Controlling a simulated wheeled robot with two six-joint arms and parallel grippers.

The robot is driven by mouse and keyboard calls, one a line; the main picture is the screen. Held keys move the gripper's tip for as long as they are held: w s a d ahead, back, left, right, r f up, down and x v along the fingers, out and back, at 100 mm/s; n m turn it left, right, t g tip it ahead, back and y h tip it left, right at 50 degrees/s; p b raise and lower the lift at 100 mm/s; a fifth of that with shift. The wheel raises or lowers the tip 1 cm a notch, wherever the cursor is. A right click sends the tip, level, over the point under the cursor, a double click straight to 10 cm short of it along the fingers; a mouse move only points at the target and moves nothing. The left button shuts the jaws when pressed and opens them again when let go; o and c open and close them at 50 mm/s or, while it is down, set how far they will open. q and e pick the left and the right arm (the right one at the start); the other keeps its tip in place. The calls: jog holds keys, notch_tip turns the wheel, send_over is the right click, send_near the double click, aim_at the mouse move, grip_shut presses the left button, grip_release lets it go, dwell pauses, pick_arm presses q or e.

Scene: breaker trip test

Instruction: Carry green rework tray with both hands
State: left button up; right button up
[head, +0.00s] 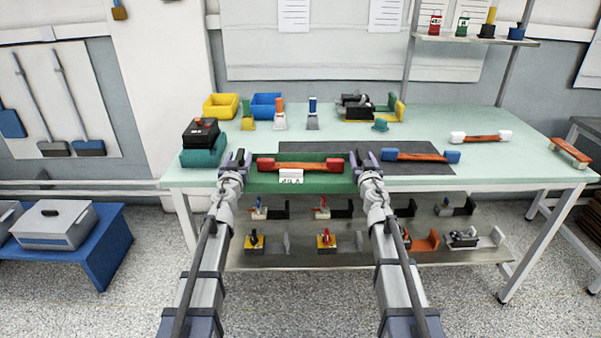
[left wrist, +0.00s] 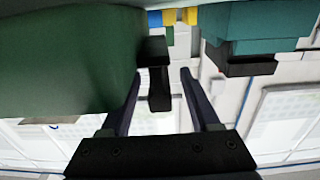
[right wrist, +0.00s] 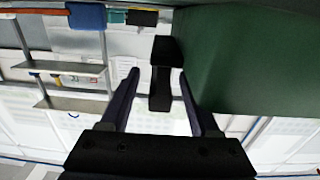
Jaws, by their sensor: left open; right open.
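The green rework tray (head: 325,185) lies at the front edge of the bench. It carries a copper bar (head: 302,166) with red ends, and a white card (head: 291,175) shows at its front. My left gripper (head: 236,160) is at the tray's left end. In the left wrist view its open fingers (left wrist: 158,78) stand either side of a black handle (left wrist: 155,52) on the green tray wall (left wrist: 70,60). My right gripper (head: 366,160) is at the right end. In the right wrist view its open fingers (right wrist: 160,78) flank the other black handle (right wrist: 166,50). Contact cannot be told.
A teal box with a black device (head: 203,133) stands left of the tray. A dark mat (head: 430,168) with a blue-ended bar (head: 420,156) lies to the right. Yellow (head: 221,106) and blue (head: 266,106) bins stand behind. A lower shelf (head: 300,258) holds several small devices.

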pick_arm(q)
jog(key=shift+w, duration=0.35)
pick_arm(e)
jog(key=shift+w, duration=0.35)
pick_arm(q)
grip_shut()
pick_arm(e)
grip_shut()
dwell(0.6)
